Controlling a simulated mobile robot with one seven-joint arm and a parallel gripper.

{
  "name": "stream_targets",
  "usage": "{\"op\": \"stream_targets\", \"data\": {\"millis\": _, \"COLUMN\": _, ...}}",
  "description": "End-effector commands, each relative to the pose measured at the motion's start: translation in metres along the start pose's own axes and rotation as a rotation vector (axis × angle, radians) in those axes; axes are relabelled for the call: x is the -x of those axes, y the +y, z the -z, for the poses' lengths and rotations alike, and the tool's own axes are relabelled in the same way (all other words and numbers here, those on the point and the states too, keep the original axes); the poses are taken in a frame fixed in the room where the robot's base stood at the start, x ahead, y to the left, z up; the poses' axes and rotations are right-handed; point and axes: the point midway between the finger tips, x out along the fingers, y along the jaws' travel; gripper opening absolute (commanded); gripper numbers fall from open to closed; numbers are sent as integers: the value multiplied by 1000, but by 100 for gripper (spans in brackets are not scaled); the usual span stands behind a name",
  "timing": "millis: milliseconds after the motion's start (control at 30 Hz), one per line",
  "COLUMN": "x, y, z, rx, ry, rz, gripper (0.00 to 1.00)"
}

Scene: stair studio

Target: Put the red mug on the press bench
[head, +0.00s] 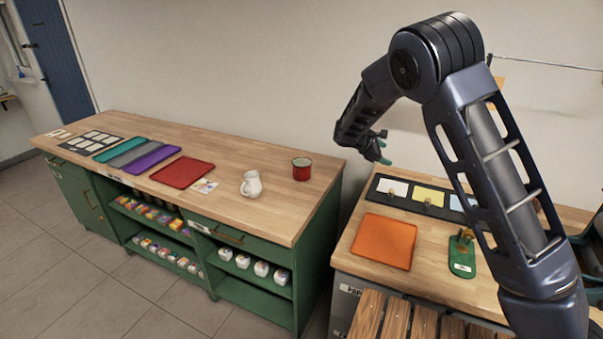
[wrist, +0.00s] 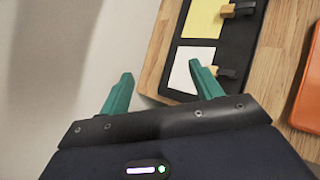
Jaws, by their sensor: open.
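The red mug (head: 301,169) stands upright on the wooden top of the long green bench (head: 240,208), near its right end, with a white pitcher (head: 251,184) to its left. A second wooden bench (head: 345,262) stands to the right; its front label is only partly readable, so I cannot tell if it is the press bench. My gripper (head: 381,150) is above the back left of this second bench, to the right of the mug and apart from it. In the wrist view my gripper (wrist: 160,92) is open with nothing between its green fingers.
An orange tray (head: 384,241), a green tool (head: 462,252) and a black board with coloured cards (head: 425,195) lie on the right bench. The long bench holds red (head: 182,172), purple (head: 150,157), grey and teal trays. A gap separates the benches. Wooden slats (head: 395,320) are in front.

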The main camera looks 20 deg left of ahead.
Motion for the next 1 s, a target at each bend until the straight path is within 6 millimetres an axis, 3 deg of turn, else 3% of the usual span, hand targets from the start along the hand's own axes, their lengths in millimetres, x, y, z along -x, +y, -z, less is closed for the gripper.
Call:
{"op": "stream_targets", "data": {"millis": 33, "x": 9, "y": 3, "z": 23, "rx": 48, "ry": -17, "rz": -41, "gripper": 64}}
{"op": "stream_targets", "data": {"millis": 400, "x": 84, "y": 12, "z": 167, "rx": 363, "ry": -153, "rz": -347, "gripper": 64}}
{"op": "stream_targets", "data": {"millis": 700, "x": 164, "y": -11, "z": 285, "rx": 595, "ry": -280, "rz": -622, "gripper": 64}}
{"op": "stream_targets", "data": {"millis": 800, "x": 188, "y": -22, "z": 315, "rx": 652, "ry": -317, "rz": -698, "gripper": 64}}
{"op": "stream_targets", "data": {"millis": 1000, "x": 214, "y": -36, "z": 347, "rx": 711, "ry": -359, "rz": -782, "gripper": 64}}
